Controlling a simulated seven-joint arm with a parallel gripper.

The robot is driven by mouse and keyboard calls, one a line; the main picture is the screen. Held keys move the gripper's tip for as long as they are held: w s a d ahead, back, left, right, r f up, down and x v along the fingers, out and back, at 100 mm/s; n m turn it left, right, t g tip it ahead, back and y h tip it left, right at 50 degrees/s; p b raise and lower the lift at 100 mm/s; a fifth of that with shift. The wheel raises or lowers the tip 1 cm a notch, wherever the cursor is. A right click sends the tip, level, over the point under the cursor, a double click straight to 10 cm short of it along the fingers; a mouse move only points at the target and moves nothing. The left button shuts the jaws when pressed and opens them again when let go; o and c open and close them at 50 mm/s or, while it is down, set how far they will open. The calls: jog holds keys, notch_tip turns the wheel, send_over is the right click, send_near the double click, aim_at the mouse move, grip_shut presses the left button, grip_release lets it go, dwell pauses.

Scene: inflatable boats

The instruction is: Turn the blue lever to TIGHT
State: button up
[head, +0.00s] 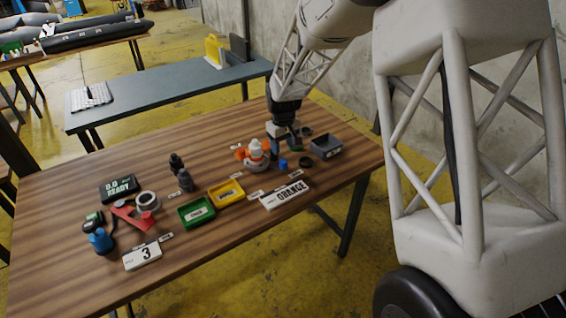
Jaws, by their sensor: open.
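My gripper (287,147) is open at the far right part of the wooden table (120,170). It points down, low over several small objects. A small blue piece (283,163) sits just in front of the gripper, too small to tell whether it is a lever. A larger blue object (101,240) stands at the left end, beside a red tool-like piece (132,217). I cannot tell which blue thing is the lever. The small white labels near the objects are too small to read, so no TIGHT mark can be made out.
An orange-and-white object (256,153) stands left of the gripper, a grey bin (326,147) right of it. The near right front is clear.

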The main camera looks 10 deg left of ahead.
aim_at(283, 161)
jog(key=shift+f, duration=0.15)
jog(key=shift+f, duration=3.75)
jog(key=shift+c, duration=0.2)
grip_shut()
